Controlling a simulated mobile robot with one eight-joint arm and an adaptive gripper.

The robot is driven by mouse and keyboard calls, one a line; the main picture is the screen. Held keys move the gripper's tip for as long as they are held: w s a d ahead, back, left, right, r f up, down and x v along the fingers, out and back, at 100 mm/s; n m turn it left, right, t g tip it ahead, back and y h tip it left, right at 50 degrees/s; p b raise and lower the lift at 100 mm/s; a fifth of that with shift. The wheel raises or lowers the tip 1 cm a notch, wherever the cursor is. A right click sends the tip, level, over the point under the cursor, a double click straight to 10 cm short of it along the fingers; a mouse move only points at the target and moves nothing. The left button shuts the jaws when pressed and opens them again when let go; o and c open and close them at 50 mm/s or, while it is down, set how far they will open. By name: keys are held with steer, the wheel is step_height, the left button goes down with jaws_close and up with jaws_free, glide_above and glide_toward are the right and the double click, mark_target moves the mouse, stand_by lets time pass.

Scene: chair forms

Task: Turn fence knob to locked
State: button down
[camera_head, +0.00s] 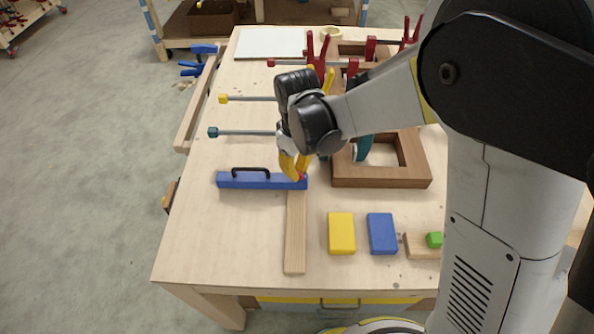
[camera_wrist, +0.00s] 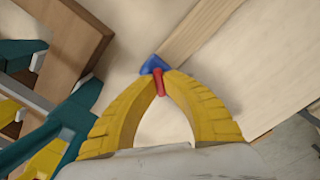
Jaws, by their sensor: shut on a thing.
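The fence (camera_head: 236,180) is a blue bar with a black handle, lying across the workbench left of centre. A small red knob (camera_wrist: 159,84) is at its right end. The fence's blue end (camera_wrist: 153,64) also shows in the wrist view. My gripper (camera_head: 299,177) has yellow fingers that come down over that end. In the wrist view its fingertips (camera_wrist: 159,77) close on the red knob from both sides. The knob points back towards the palm. Any lock marking is too small to see.
A wooden strip (camera_head: 295,235) runs from the fence towards the bench front. A brown wooden frame (camera_head: 384,176) with clamps stands right of my gripper. A yellow block (camera_head: 341,233) and a blue block (camera_head: 382,233) lie in front. The bench's front left is clear.

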steer(key=m, duration=0.5)
steer(key=shift+m, duration=0.3)
steer(key=m, duration=0.4)
steer(key=shift+m+b, duration=0.3)
steer(key=shift+b, duration=0.1)
steer(key=c, duration=1.5)
jaws_free()
steer(key=shift+r, duration=0.1)
step_height(320, 180, up, 12)
